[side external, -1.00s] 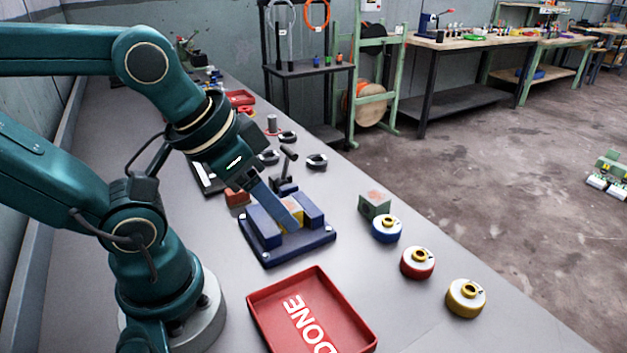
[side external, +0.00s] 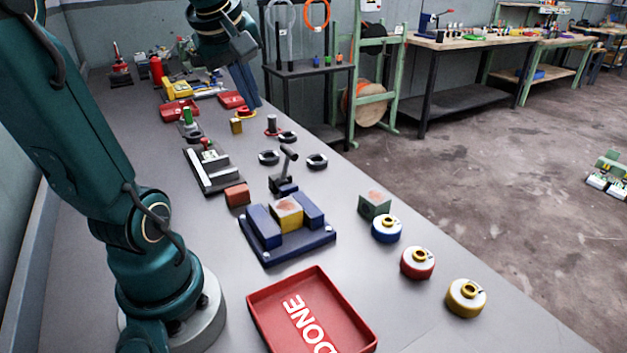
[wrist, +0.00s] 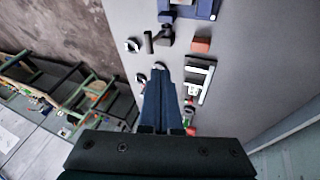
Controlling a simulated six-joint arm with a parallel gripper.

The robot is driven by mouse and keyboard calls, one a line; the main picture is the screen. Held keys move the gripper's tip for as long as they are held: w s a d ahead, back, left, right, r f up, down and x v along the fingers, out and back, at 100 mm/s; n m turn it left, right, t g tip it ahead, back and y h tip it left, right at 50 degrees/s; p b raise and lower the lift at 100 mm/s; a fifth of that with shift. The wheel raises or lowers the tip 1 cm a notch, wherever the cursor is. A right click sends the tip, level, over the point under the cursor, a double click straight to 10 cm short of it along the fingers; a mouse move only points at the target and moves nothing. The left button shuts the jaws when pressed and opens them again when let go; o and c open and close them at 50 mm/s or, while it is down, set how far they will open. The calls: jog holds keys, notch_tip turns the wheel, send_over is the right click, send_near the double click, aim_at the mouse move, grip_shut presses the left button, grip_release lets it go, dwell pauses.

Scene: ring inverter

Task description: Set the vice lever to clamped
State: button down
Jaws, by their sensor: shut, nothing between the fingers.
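The blue vice (side external: 287,238) sits on the bench in the side external view, with a yellow block with an orange-brown top (side external: 288,214) between its two blue jaws. The dark vice lever (side external: 284,170) rises behind the jaws and leans, its handle end at the top. In the wrist view the vice (wrist: 190,8) is cut by the top edge, and the lever (wrist: 150,42) shows below it. My gripper (side external: 252,104) is up and away, beyond the lever toward the far part of the bench. It is shut and empty, its fingers (wrist: 160,92) pointing along the bench in the wrist view.
A red DONE tray (side external: 312,315) lies in front. Blue, red (side external: 417,262) and yellow round pieces and a grey-green block (side external: 374,205) stand to the right. A red-brown block (side external: 237,195), a dark rack (side external: 212,168) and several dark rings lie near the lever. Clutter fills the far bench.

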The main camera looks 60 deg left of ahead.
jog(key=shift+s+a+f, duration=0.15)
jog(key=shift+s+a, duration=0.1)
jog(key=shift+a, duration=0.2)
send_near(284, 151)
notch_tip(284, 151, down, 3)
jog(key=s+a, duration=0.1)
jog(key=s, duration=0.1)
jog(key=shift+w+a+f, duration=0.15)
jog(key=shift+w+f, duration=0.25)
jog(key=shift+w, duration=0.25)
jog(key=shift+w+a+f, duration=0.1)
jog(key=shift+w+f, duration=0.25)
jog(key=shift+w, duration=0.25)
jog(key=shift+w+a+f, duration=0.15)
jog(key=shift+w+f, duration=0.25)
jog(key=shift+w, duration=0.25)
jog(key=shift+w+g, duration=0.2)
jog(key=shift+g, duration=0.1)
jog(key=shift+w, duration=0.15)
